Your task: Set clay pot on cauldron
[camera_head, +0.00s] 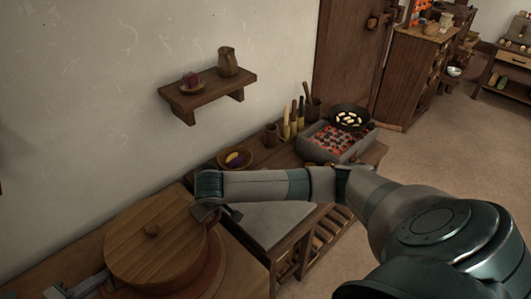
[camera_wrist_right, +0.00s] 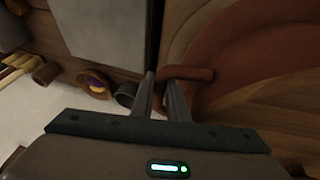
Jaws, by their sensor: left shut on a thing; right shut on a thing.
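In the right wrist view, my right gripper (camera_wrist_right: 162,82) is shut on the pot's looped clay handle (camera_wrist_right: 198,74). My left gripper (camera_head: 92,284) is at the pot's lower left side, cut by the frame edge, and is shut on the pot there; its contact is mostly hidden. I cannot pick out a cauldron in either view.
A grey-topped stand (camera_head: 270,222) is right of the pot, partly behind my right arm. Beyond it are a bowl (camera_head: 236,159), several utensils and a brazier (camera_head: 335,143) with a black pan (camera_head: 349,117). A wall shelf (camera_head: 205,95) holds a jug.

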